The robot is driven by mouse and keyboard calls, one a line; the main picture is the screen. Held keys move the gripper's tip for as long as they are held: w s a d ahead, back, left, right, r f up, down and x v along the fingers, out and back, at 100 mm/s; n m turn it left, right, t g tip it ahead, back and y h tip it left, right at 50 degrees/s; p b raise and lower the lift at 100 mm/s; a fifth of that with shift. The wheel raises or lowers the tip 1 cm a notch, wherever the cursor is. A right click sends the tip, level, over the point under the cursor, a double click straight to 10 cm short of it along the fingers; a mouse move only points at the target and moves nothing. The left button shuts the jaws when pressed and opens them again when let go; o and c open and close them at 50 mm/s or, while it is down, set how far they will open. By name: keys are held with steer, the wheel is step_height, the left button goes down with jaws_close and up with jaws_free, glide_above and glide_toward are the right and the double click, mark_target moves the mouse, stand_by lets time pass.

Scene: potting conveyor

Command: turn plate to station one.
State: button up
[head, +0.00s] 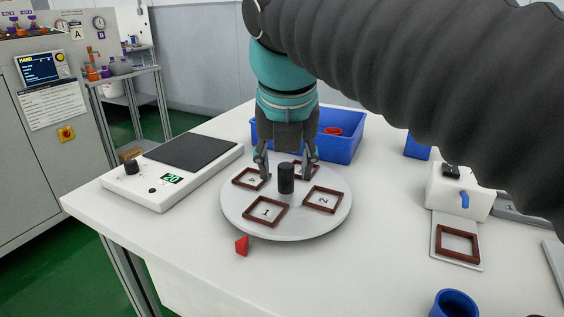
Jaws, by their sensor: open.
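The round grey plate (287,226) lies on the white table with a black knob (286,179) standing at its middle. Brown square frames with numbers sit around it: station 1 (265,212) at the front left, station 2 (323,199) at the right. Another frame (251,178) is at the back left, its number hard to read, and one at the back is partly hidden by a finger. A red pointer (242,245) lies at the plate's front left edge, near station 1. My gripper (286,170) is open, pointing down, its fingers apart on either side of the knob, seemingly not touching it.
A white scale (176,190) with a dark pad stands at left. A blue bin (345,142) with a red item is behind the plate. A white device (459,188) with a brown frame (458,243) is at right, and a blue cup (455,303) at front right.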

steer(key=v, duration=1)
steer(key=shift+s+r, duration=0.25)
